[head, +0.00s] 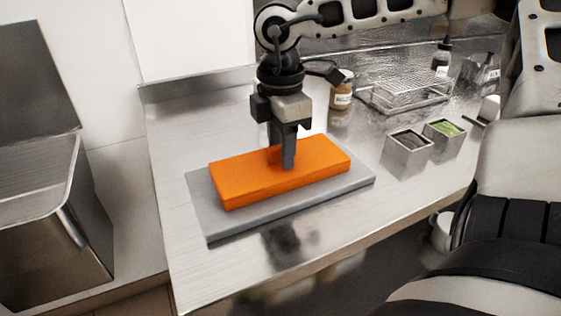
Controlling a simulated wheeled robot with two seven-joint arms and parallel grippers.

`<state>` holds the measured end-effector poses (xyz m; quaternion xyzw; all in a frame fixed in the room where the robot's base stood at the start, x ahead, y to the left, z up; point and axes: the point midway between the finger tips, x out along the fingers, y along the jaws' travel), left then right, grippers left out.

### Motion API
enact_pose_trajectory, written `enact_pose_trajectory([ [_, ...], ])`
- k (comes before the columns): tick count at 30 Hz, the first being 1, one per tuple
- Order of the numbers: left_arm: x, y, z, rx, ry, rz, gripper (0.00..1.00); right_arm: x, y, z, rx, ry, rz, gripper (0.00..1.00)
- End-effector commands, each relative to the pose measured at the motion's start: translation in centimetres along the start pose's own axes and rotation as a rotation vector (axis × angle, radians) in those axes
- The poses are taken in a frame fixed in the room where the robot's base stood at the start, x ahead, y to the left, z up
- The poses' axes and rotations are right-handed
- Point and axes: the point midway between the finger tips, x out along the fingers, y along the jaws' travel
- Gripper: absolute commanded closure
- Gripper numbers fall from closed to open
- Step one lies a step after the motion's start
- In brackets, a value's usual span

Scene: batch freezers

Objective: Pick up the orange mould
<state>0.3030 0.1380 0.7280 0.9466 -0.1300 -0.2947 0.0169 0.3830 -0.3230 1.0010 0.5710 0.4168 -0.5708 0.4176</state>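The orange mould (240,183) is a long flat block in the middle of the head view. It lies on a grey slab (225,229) on the steel worktop. My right gripper (284,158) points straight down over the middle of the mould. Its fingers overlap the mould's top in the picture. I cannot tell whether they touch it, or how wide the gap between them is. The gripper hides a small part of the mould's top and far edge. My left gripper is not in view.
Two small steel containers stand to the right, one with dark contents (408,157) and one with green (442,134). A wire rack (400,92) and a labelled jar (341,92) stand behind. A steel bin (50,225) is at the left. The worktop's front left is clear.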

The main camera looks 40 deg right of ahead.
Motion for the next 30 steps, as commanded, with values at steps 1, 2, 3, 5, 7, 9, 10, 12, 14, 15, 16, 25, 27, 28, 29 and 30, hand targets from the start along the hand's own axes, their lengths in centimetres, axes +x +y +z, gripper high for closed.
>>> enact_pose_trajectory([
  [1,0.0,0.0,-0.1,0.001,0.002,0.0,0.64,0.1,0.0,0.0,0.0,0.0,0.0,0.62],
  [2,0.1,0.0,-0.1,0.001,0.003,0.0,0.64,0.1,0.0,0.0,0.0,0.0,0.001,0.62],
  [3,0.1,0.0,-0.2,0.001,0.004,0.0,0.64,0.1,0.0,0.0,0.0,0.001,0.001,0.62],
  [5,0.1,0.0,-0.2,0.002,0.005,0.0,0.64,0.0,0.0,0.0,0.0,0.001,0.001,0.62],
  [7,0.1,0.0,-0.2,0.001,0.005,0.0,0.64,0.0,0.0,0.0,0.0,0.001,0.0,0.76],
  [9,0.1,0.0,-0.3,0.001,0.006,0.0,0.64,0.0,0.0,0.0,0.0,0.001,0.0,0.95],
  [10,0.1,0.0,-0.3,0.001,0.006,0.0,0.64,0.0,0.0,0.0,0.0,0.001,0.0,1.0],
  [12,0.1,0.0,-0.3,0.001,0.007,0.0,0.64,0.0,0.0,0.0,0.0,0.001,0.0,1.0],
  [14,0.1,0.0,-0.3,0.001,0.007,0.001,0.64,0.0,0.0,0.0,0.0,0.001,0.001,1.0],
  [15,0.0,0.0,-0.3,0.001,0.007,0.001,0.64,0.0,0.0,0.0,0.0,0.001,0.001,1.0],
  [16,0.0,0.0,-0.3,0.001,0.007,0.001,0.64,0.0,0.0,0.0,0.0,0.001,0.001,1.0],
  [25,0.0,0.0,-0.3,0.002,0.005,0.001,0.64,-1.0,0.1,-0.1,0.001,0.001,0.004,1.0],
  [27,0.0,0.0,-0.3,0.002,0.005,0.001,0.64,-1.9,0.2,-0.1,0.0,0.001,0.008,1.0],
  [28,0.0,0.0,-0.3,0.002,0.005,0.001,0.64,-2.4,0.2,-0.1,0.0,0.002,0.009,1.0],
  [29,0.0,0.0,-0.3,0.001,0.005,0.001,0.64,-2.9,0.2,-0.1,-0.001,0.002,0.011,1.0],
  [30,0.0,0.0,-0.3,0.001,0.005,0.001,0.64,-3.7,0.2,-0.1,-0.002,0.002,0.011,1.0],
])
